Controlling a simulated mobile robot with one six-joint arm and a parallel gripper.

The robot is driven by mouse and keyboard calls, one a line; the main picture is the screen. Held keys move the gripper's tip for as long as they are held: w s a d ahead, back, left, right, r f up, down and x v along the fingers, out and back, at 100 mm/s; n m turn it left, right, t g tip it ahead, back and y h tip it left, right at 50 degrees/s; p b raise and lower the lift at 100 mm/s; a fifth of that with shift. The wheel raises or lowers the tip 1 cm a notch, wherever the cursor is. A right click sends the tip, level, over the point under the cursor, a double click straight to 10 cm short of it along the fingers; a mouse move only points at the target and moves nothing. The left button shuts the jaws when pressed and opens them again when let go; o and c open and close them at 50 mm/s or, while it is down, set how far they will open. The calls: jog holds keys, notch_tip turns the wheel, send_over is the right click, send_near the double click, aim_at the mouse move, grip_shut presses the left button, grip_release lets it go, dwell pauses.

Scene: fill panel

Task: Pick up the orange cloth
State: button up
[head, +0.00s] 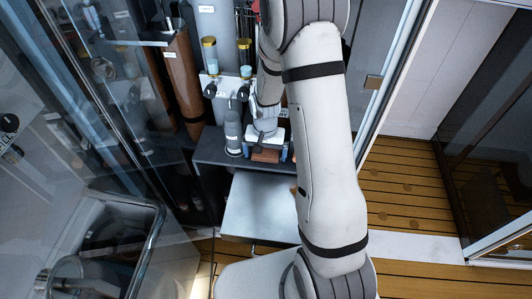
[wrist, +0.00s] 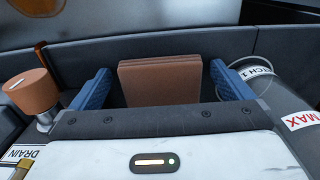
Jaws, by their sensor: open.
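The orange cloth (wrist: 160,82) is a folded, brownish-orange stack. In the wrist view it stands between the two blue fingers of my gripper (wrist: 160,73), with a dark gap on each side of it. My gripper is open around the cloth, and the fingers appear not to touch it. The cloth's lower part is hidden behind the gripper's body. In the head view a strip of the cloth (head: 266,156) shows under my gripper (head: 267,151), at the dark shelf.
A grey cylinder (wrist: 285,110) with a "MAX" label is close to the right finger; a copper-coloured knob (wrist: 32,92) is left of the left finger. A dark raised wall (wrist: 80,58) runs behind. In the head view, a bare pale metal surface (head: 258,205) lies in front.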

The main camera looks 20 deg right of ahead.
jog(key=shift+c, duration=0.2)
jog(key=c, duration=0.9)
jog(key=shift+o, duration=0.2)
jog(key=shift+r, duration=0.2)
